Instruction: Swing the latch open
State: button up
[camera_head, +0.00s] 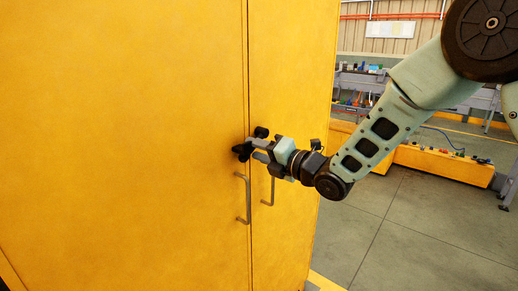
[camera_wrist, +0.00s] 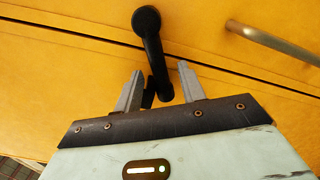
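A black latch (camera_wrist: 152,48) is mounted on the yellow cabinet (camera_wrist: 70,70). In the wrist view it has a round knob end at the top, and its arm runs down across the dark seam between the doors. My gripper (camera_wrist: 160,69) has its two grey fingers apart, with the lower part of the latch arm between them. I cannot tell whether either finger touches it. In the head view my gripper (camera_head: 254,149) reaches in from the right at the latch (camera_head: 242,151), just above the door handles, and partly hides it.
Two grey bar handles, the left one (camera_head: 248,200) and the right one (camera_head: 269,188), stand out below the latch. A handle (camera_wrist: 268,40) also shows at the upper right of the wrist view. Open grey floor (camera_head: 400,240) lies to the right, with workbenches behind.

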grip_shut()
jog(key=shift+f+b, duration=0.1)
jog(key=shift+b, duration=0.2)
jog(key=w+d+f+n+b, duration=0.1)
jog(key=n+b, duration=0.2)
jog(key=b, duration=0.6)
jog(key=w+f+n+b, duration=0.1)
jog(key=n+b, duration=0.3)
jog(key=b, duration=0.5)
jog(key=w+d+f+n+b, duration=0.1)
jog(key=n+b, duration=0.2)
jog(key=b, duration=0.6)
jog(key=shift+w+d+n, duration=0.15)
jog(key=shift+d+n, duration=0.15)
jog(key=shift+d, duration=0.05)
jog(key=shift+r, duration=0.1)
